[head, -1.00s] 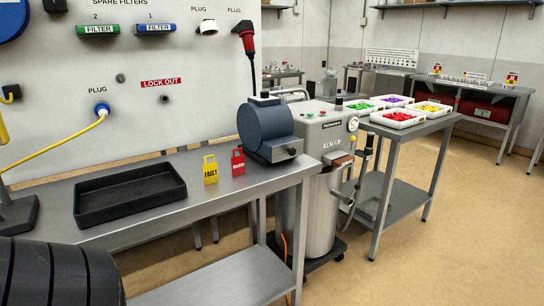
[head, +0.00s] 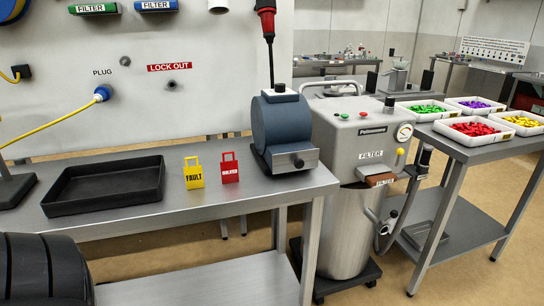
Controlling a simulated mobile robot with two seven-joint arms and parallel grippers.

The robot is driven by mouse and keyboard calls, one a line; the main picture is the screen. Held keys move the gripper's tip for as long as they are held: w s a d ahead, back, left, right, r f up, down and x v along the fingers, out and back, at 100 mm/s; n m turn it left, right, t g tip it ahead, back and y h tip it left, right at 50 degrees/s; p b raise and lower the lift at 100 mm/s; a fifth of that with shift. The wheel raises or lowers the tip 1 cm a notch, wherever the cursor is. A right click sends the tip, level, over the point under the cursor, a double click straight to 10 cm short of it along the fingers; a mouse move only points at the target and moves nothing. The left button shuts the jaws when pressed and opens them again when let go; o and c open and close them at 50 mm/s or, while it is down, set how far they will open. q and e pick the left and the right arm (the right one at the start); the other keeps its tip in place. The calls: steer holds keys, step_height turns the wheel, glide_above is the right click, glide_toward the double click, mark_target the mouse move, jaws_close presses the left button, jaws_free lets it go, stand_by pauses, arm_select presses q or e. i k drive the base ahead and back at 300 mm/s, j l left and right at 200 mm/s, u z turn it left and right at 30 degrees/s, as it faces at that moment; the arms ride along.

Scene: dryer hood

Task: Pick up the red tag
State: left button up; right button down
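Neither of my grippers shows in the head view.
A black tray (head: 104,184) lies on the table (head: 215,201) left of the tags. A dark ribbed object (head: 42,272) fills the lower left. The silver filter unit (head: 350,140) stands right of the table. White bins, one with red pieces (head: 473,130), sit farther right.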

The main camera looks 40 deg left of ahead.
mark_target(229, 169)
steer(key=i+l+u, duration=0.1)
steer(key=u, duration=0.25)
steer(key=i+l+u, duration=0.2)
steer(key=i+u, duration=0.15)
steer(key=i+l+u, duration=0.2)
steer(key=u, duration=0.15)
